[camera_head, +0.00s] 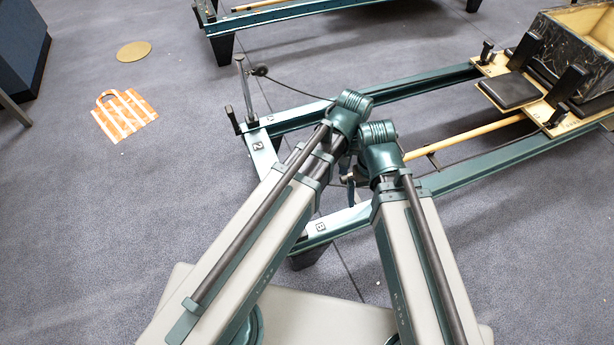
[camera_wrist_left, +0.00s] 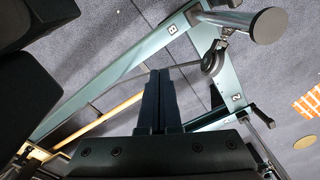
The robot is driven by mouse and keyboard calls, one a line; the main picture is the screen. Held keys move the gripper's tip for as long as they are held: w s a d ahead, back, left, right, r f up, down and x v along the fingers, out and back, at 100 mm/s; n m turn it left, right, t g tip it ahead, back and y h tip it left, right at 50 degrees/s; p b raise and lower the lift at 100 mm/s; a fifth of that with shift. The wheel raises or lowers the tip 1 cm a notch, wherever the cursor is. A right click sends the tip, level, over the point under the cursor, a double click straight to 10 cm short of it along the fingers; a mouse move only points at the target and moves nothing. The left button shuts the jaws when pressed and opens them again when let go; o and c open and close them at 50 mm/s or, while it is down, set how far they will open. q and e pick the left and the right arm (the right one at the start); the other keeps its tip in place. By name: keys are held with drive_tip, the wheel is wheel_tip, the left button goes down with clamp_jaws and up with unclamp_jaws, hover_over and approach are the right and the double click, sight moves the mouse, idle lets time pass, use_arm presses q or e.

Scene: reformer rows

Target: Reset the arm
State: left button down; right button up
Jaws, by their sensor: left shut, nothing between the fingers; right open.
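My left arm (camera_head: 250,235) and right arm (camera_head: 415,255) reach up from the bottom, their elbows close together over the frame end. In the left wrist view my left gripper (camera_wrist_left: 157,76) has its two dark blue fingers pressed together, nothing between them. It points down above the reformer frame, apart from it. In the head view the forearms hide most of both grippers; a small dark blue finger piece (camera_head: 351,190) shows between the arms, and I cannot tell whose it is. Black parts at the left edge of the left wrist view are too close to identify.
A green reformer frame (camera_head: 470,178) lies beneath my arms, with a metal post (camera_head: 243,85) and pulley (camera_head: 260,71) at its end. An orange striped bag (camera_head: 125,115) and gold disc (camera_head: 134,51) lie on open floor.

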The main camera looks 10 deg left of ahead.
use_arm(q)
drive_tip(key=s+a+r+m+y+p, duration=0.1)
drive_tip(key=s+a+r+m+p, duration=0.3)
drive_tip(key=s+r+p, duration=0.4)
wheel_tip(320, 180, up, 4)
drive_tip(key=p, duration=0.4)
drive_tip(key=shift+a+m, duration=0.2)
drive_tip(key=shift+m, duration=0.1)
drive_tip(key=shift+w, duration=0.1)
drive_tip(key=w+a+f+n+b, duration=0.2)
drive_tip(key=w+a+f+b, duration=0.3)
drive_tip(key=w, duration=0.2)
drive_tip(key=w+a+f+n+h+b, duration=0.1)
drive_tip(key=w+a+f+n+b, duration=0.1)
drive_tip(key=w+a+f+b, duration=0.3)
drive_tip(key=shift+w+n, duration=0.3)
drive_tip(key=shift+w, duration=0.85)
